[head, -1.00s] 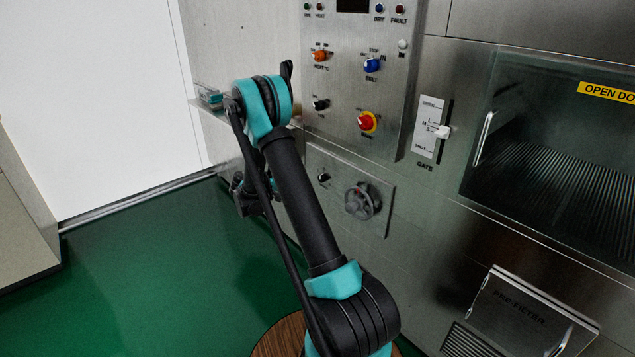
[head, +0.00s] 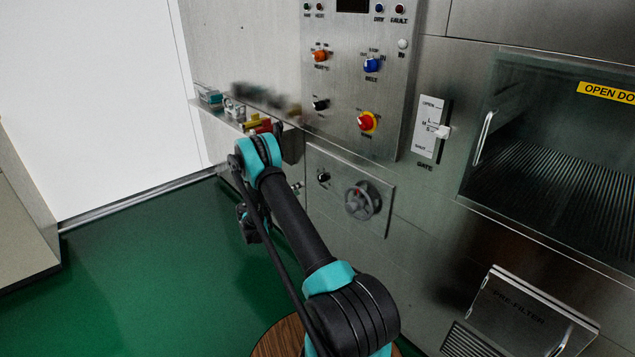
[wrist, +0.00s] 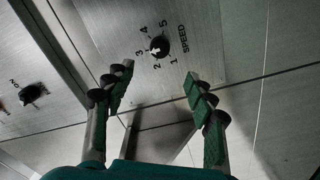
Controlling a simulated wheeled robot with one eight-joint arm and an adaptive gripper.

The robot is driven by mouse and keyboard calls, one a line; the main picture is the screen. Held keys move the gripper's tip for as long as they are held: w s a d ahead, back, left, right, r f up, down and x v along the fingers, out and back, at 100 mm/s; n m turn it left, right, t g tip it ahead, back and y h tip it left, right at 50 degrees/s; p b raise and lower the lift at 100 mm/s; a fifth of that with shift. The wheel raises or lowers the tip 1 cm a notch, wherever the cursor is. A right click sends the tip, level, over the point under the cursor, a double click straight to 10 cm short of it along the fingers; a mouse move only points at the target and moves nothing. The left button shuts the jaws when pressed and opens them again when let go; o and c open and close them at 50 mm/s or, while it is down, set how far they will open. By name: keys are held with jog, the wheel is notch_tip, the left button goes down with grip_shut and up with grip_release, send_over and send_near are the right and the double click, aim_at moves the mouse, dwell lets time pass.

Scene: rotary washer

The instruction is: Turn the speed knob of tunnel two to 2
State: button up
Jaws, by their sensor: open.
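The speed knob (wrist: 159,47) is a small round black knob with a white mark, on a steel panel in the wrist view. The word SPEED and the numbers 1 to 5 are printed around it. The white mark seems to lie toward the 2–3 side, but its exact setting is too small to read. No tunnel label is legible. My gripper (wrist: 155,80) is open and empty, its two fingers apart on either side below the knob and not touching it.
Another black knob (wrist: 30,94) sits at the left in the wrist view. The head view shows a handwheel (head: 362,200), a red knob on yellow (head: 367,122), a blue knob (head: 372,64) and a gate lever (head: 442,132). A shelf with small items (head: 258,124) juts out beside the panel.

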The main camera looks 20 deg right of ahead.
aim_at(320, 179)
jog(key=x, duration=1.2)
jog(key=shift+d, duration=0.1)
jog(key=c, duration=1.1)
jog(key=shift+c, duration=0.3)
jog(key=shift+n, duration=0.3)
jog(key=n, duration=0.5)
jog(key=shift+n, duration=0.3)
jog(key=n, duration=0.5)
jog(key=shift+w+n, duration=0.1)
jog(key=shift+n, duration=0.3)
